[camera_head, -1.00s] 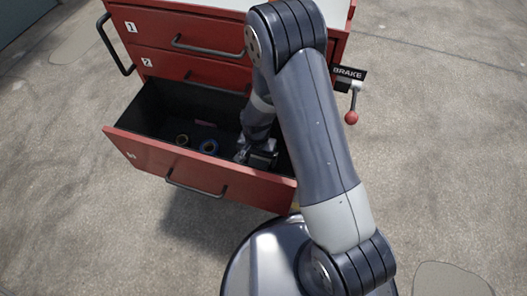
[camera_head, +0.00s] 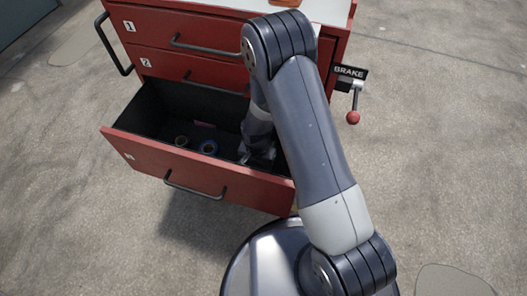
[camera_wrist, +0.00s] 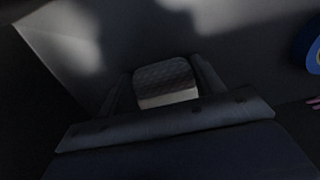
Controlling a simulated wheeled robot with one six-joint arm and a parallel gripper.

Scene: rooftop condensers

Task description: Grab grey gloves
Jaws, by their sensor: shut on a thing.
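My gripper (camera_wrist: 166,72) is down inside the open bottom drawer (camera_head: 190,172) of a red tool cart. In the wrist view its two fingers stand on either side of a grey, textured bundle with a pale band, which looks like the grey gloves (camera_wrist: 164,78). The fingers are shut on it. Only a small part of the gloves shows, and the picture is dark. In the head view my gripper (camera_head: 257,156) is at the drawer's right end, and the gloves cannot be made out there.
A brake lever with a red knob (camera_head: 353,118) sticks out on the cart's right side.

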